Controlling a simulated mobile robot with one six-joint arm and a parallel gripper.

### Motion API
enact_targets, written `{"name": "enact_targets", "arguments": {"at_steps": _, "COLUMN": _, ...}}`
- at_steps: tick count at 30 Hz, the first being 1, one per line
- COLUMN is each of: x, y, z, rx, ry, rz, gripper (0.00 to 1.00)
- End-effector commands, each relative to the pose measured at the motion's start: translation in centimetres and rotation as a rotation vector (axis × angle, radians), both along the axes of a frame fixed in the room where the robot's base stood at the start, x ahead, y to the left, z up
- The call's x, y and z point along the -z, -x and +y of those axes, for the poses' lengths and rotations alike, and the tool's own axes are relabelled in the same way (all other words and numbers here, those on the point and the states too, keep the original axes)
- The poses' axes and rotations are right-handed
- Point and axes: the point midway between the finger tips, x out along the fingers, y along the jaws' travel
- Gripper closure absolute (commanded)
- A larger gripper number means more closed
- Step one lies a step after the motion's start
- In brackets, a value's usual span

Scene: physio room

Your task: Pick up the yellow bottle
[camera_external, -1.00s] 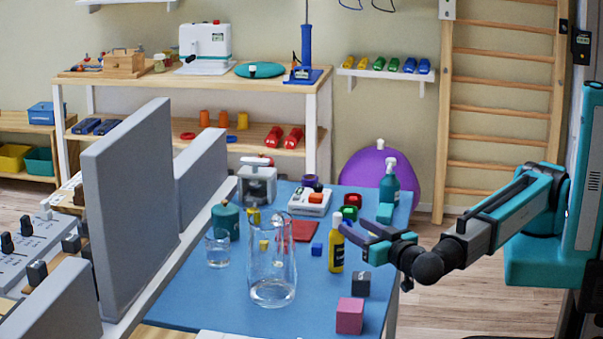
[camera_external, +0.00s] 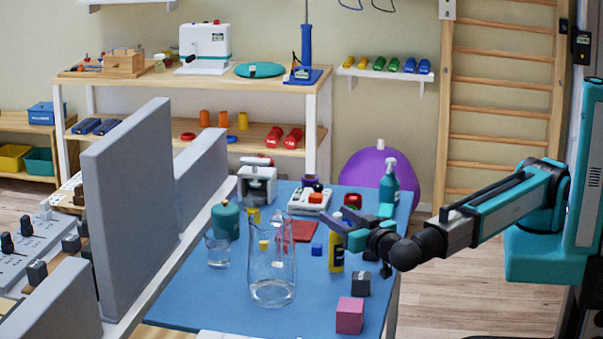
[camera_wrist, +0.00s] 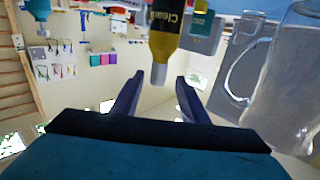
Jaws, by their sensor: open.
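A glass pitcher (camera_external: 272,273) stands left of the bottle, with a glass (camera_external: 217,250) beyond it. A dark cube (camera_external: 360,284) and a pink cube (camera_external: 349,316) sit nearer. A teal spray bottle (camera_external: 389,190) stands behind. The table's front left is clear.

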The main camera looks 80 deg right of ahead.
Motion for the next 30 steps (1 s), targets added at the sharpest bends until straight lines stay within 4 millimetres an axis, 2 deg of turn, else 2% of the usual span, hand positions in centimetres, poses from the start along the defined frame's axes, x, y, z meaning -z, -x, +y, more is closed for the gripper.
{"name": "enact_targets", "arguments": {"at_steps": 8, "x": -0.1, "y": -0.8, "z": -1.0, "rx": 0.001, "ry": 0.0, "rz": 0.0, "gripper": 0.6}}
{"name": "enact_targets", "arguments": {"at_steps": 18, "x": 0.0, "y": -3.2, "z": -3.6, "rx": 0.001, "ry": 0.001, "rz": 0.001, "gripper": 0.6}}
{"name": "enact_targets", "arguments": {"at_steps": 30, "x": 0.1, "y": -3.5, "z": -3.8, "rx": 0.0, "ry": 0.0, "rz": 0.0, "gripper": 0.6}}
